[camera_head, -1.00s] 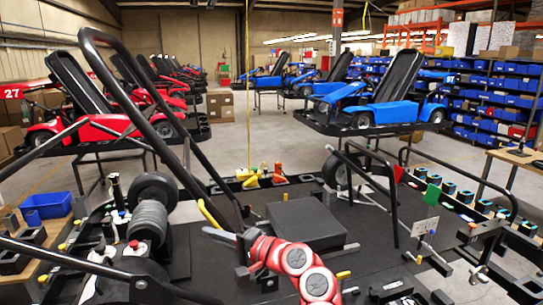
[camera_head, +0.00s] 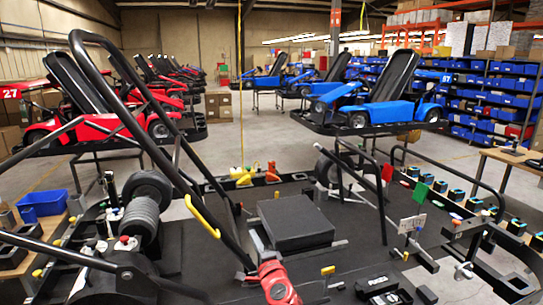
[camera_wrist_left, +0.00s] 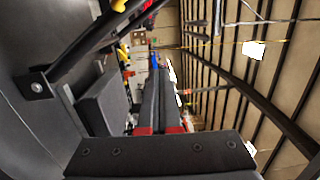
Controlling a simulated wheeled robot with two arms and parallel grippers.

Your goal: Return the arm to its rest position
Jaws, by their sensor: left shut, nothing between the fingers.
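My left gripper (camera_head: 257,240) shows low in the middle of the head view, at the end of my red arm (camera_head: 275,285). It points up, just right of a slanted black tube and left of a flat black box (camera_head: 296,222). In the left wrist view its two dark fingers (camera_wrist_left: 161,80) lie together, shut and empty. My right gripper is in neither view.
A black tube frame (camera_head: 150,135) with a yellow grip (camera_head: 202,215) rises close on the left. Red and blue karts (camera_head: 382,105) sit on stands behind. Tools line the right side. Open floor shows at the back.

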